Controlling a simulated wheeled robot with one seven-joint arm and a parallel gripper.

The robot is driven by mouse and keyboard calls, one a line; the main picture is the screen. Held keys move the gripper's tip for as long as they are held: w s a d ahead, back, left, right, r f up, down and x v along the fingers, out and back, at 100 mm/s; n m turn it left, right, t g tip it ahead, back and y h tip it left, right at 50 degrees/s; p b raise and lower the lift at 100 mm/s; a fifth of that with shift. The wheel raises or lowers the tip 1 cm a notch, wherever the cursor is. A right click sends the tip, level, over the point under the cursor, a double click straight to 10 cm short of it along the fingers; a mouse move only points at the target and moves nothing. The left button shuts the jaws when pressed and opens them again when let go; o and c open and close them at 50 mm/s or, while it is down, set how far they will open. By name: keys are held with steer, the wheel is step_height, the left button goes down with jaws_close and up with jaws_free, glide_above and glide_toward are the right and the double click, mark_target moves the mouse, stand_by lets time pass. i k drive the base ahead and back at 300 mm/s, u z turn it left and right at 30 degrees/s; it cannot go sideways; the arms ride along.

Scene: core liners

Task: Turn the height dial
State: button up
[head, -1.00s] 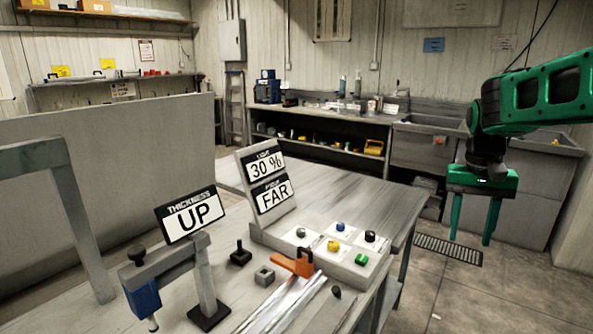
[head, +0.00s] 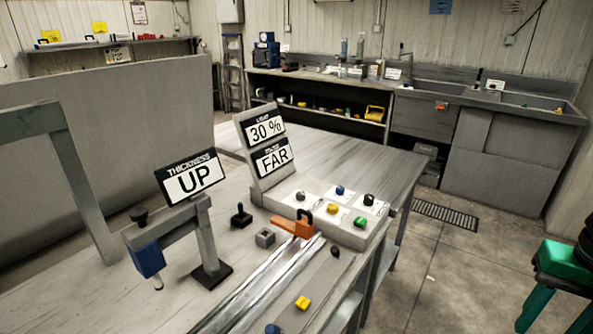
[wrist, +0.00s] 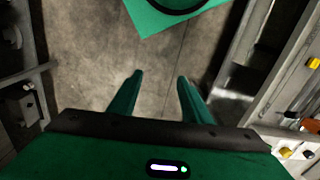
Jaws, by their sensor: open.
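A control panel (head: 345,235) sits on the workbench, with a grey knob (head: 301,196), a blue knob (head: 340,190), a black knob (head: 369,199), a yellow knob (head: 333,208) and a green knob (head: 360,222). Their labels are too small to read, so I cannot tell which is the height dial. An upright display (head: 262,145) behind them reads 30 % and FAR. My gripper (head: 555,315) is at the lower right in the head view, away from the bench and partly cut off. In the wrist view my gripper (wrist: 160,80) is open and empty above the floor.
A blue-and-grey stand with a THICKNESS sign (head: 190,180) reading UP is on the left of the workbench (head: 390,165). An orange clamp (head: 292,228) and a metal rail lie in front of the panel. The floor (head: 440,275) right of the bench is clear.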

mark_target(300, 195)
steer(key=u, duration=1.25)
steer(key=k, duration=0.9)
steer(key=z, duration=0.65)
steer(key=i, duration=1.05)
